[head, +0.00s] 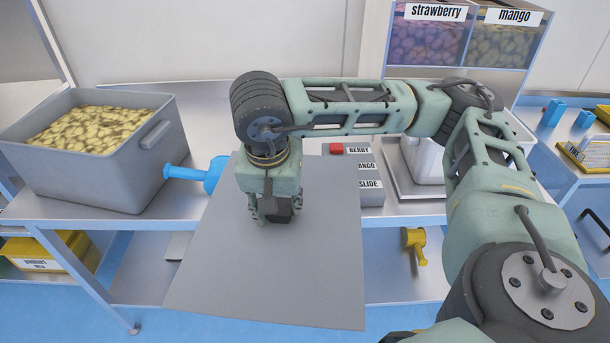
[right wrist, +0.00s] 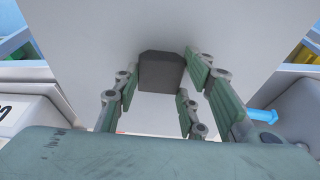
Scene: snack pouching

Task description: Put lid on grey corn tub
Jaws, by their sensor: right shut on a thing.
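The grey tub (head: 150,165) stands open on the left of the bench, filled with yellow-brown pieces (head: 95,127). My right gripper (head: 272,215) is shut on the dark handle (right wrist: 162,70) of a large flat grey lid (head: 290,275). The lid also fills much of the right wrist view (right wrist: 85,75). The lid is to the right of the tub, apart from it, and its near part overhangs the bench's front edge. In the head view my right arm hides part of the lid's far side. My left gripper is not in view.
A blue scoop (head: 193,173) lies between the tub and the lid. A button box (head: 372,190) with a red button is right of the lid. A white container (head: 425,160) stands farther right. Strawberry (head: 425,45) and mango (head: 500,48) bins are behind. A yellow scoop (head: 416,240) is below.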

